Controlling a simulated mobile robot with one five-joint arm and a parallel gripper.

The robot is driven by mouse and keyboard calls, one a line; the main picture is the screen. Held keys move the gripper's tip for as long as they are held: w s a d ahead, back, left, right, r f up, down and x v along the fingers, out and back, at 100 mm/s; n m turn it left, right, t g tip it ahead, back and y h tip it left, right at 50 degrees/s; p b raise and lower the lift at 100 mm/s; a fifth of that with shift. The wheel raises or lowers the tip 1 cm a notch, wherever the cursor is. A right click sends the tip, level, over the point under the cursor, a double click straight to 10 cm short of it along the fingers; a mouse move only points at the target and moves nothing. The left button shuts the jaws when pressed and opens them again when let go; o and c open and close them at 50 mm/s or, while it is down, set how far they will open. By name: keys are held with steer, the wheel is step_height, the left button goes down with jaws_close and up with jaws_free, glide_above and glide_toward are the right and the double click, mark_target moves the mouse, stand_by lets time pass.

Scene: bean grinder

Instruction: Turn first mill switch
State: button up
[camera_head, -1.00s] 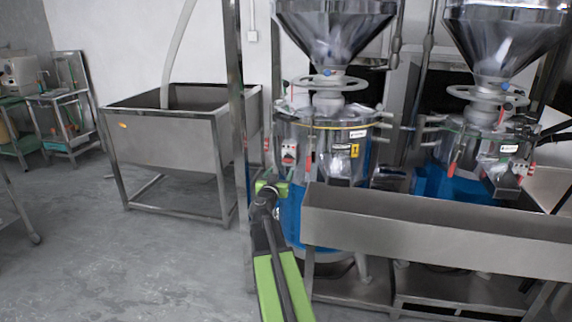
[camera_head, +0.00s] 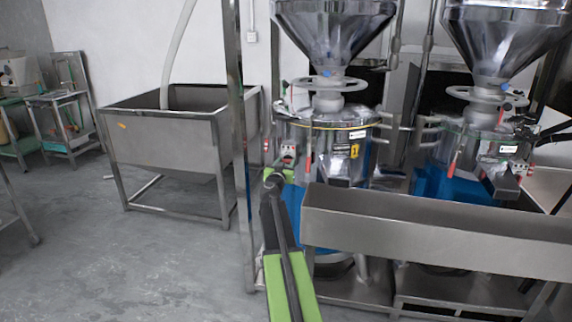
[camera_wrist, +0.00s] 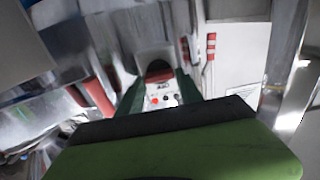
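The first mill (camera_head: 330,135) is the steel one on the left, with a funnel hopper on top and a blue lower part. Its switch box (camera_head: 289,152) is small, white and red, on the mill's front left side. My gripper (camera_head: 280,170) is raised just below and in front of this box. In the wrist view the white switch panel (camera_wrist: 162,101), with a red and a dark button, shows between the two dark green fingers of my gripper (camera_wrist: 160,84). The fingers stand apart. I cannot tell whether they touch the box.
A long steel trough (camera_head: 430,222) stands right of my arm, in front of the mills. A steel post (camera_head: 238,120) rises close on the left. A second mill (camera_head: 480,140) is at the right. A steel tub (camera_head: 165,140) is at the left, with open floor before it.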

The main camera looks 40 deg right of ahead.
steer(key=c, duration=0.7)
steer(key=shift+d, duration=0.15)
steer(key=shift+c, duration=0.7)
